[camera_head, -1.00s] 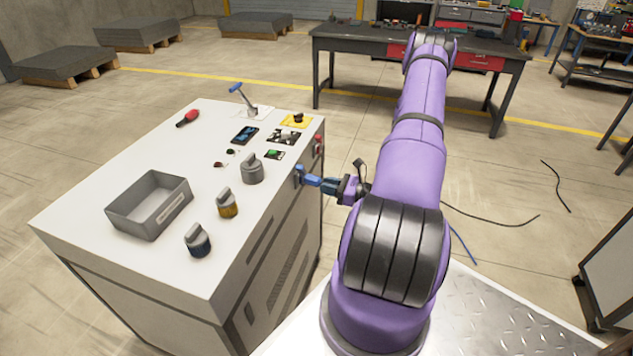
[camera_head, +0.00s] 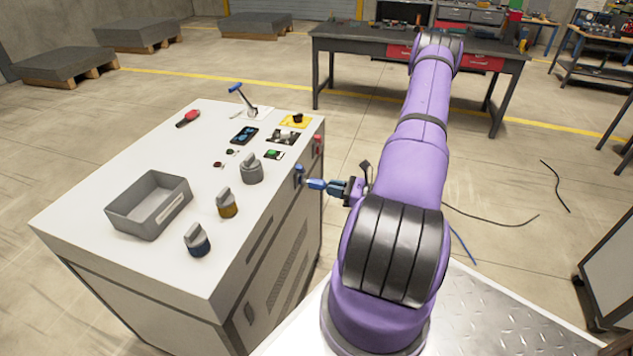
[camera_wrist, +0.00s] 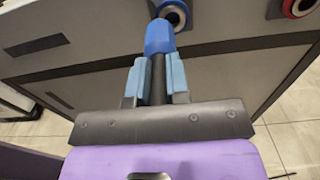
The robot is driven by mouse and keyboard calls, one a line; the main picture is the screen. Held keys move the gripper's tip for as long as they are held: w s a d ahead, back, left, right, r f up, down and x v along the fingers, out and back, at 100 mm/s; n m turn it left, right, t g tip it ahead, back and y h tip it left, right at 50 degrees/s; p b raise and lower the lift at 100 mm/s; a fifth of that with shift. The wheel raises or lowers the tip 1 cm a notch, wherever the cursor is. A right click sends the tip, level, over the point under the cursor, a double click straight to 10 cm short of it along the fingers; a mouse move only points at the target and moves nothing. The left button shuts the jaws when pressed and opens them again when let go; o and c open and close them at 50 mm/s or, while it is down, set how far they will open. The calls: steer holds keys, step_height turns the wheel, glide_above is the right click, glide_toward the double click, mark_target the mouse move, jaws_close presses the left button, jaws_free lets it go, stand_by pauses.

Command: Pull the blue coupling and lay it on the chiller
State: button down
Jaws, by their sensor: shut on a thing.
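The blue coupling (camera_head: 316,184) is in my gripper (camera_head: 335,187), at the right side of the white-topped chiller (camera_head: 140,118). A small gap shows between the coupling and the blue-ringed port (camera_head: 298,174) on the chiller's side. In the wrist view, the light-blue fingers of my gripper (camera_wrist: 157,80) are shut around the coupling (camera_wrist: 160,38), with a dark shaft behind it. Its front end lies in line with the port (camera_wrist: 174,13) there, so the gap is hard to judge from that view.
A red port (camera_head: 318,145) is farther along the side. The front-left top is clear.

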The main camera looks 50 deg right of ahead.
steer(key=shift+v, duration=1.1)
steer(key=shift+v, duration=0.9)
steer(key=shift+d, duration=0.15)
